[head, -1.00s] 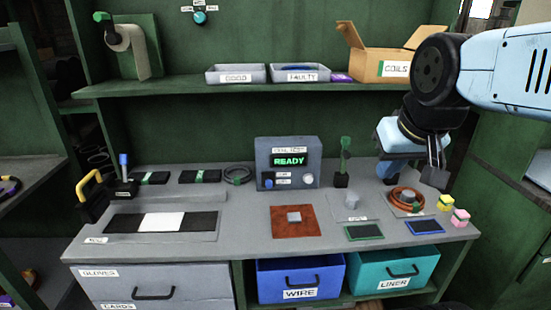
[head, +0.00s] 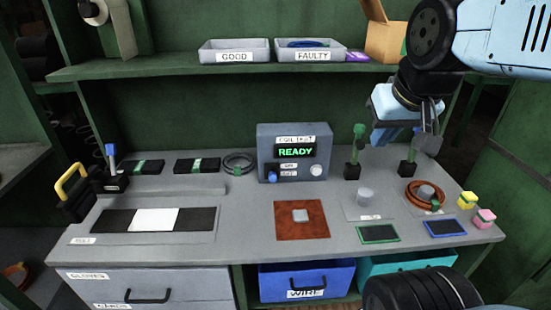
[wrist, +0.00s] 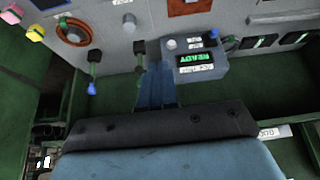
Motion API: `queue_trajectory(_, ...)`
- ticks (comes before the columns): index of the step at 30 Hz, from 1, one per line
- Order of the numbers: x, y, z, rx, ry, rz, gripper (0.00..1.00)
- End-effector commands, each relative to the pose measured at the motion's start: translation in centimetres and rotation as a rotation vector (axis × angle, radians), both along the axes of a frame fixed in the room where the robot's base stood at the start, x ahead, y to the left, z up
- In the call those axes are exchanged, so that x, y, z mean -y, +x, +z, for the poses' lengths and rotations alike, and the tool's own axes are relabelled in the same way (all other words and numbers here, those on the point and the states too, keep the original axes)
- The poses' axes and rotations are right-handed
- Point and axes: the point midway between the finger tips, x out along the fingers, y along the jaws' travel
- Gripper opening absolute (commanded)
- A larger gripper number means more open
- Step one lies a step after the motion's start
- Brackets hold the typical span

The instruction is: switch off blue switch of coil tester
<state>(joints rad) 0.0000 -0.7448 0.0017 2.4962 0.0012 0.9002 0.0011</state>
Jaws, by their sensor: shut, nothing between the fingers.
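The coil tester (head: 293,134) is a grey box at the back middle of the bench, its green display reading READY. Its blue switch (head: 272,177) is at the lower left of the front, beside small white labels; a round white knob (head: 316,170) is at the right. In the wrist view the tester (wrist: 212,70) shows upside down, with the blue switch (wrist: 213,33) at its edge. My gripper (head: 424,138) is shut and empty, held above the bench to the right of the tester and apart from it. Its fingers also show in the wrist view (wrist: 158,72).
Green-topped tools in black holders (head: 353,165) stand right of the tester. An orange coil (head: 424,194) and yellow and pink blocks (head: 467,200) lie at the bench's right. The shelf above holds GOOD (head: 234,52) and FAULTY (head: 311,52) trays.

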Motion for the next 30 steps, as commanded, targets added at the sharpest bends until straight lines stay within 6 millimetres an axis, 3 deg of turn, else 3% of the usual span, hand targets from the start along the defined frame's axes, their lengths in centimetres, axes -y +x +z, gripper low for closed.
queue_trajectory(5,-1.1,2.2,0.0,-0.032,0.004,0.002,0.0)
queue_trajectory(14,-4.2,9.7,-1.0,-0.122,0.03,0.007,0.0)
queue_trajectory(24,-8.5,18.2,-4.8,-0.231,0.086,0.015,0.0)
queue_trajectory(30,-11.0,22.2,-7.8,-0.288,0.125,0.017,0.0)
